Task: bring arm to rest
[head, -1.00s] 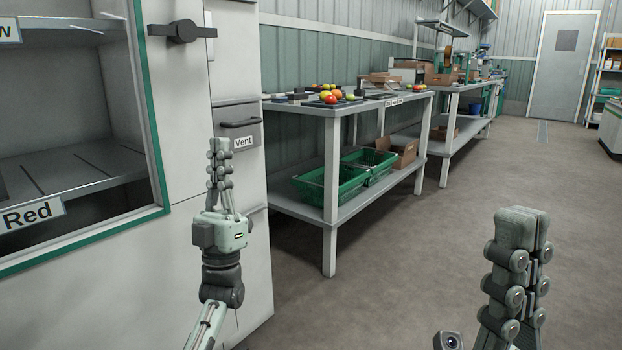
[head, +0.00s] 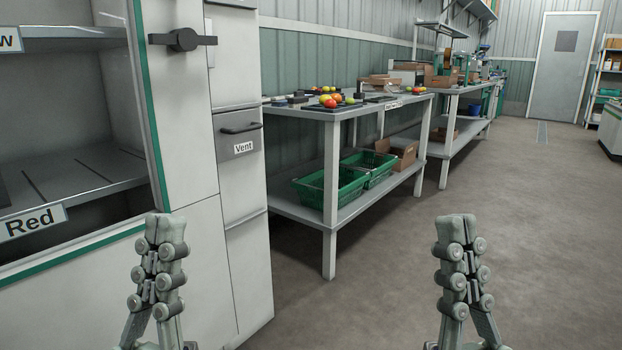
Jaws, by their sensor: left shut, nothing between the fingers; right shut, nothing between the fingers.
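My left gripper (head: 165,226) is shut and empty, pointing up at the lower left in front of the white cabinet (head: 190,262). My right gripper (head: 455,228) is shut and empty, pointing up at the lower right over the bare floor. The two grippers stand at about the same height in the picture, well apart. Neither appears to touch anything. Most of both arms is below the picture's edge.
The cabinet has an open bay with a shelf labelled Red (head: 80,185) and a handled panel labelled Vent (head: 238,145). A table (head: 332,200) holds tomatoes (head: 332,100), with green crates (head: 315,187) on its lower shelf. The floor (head: 540,220) at right is clear.

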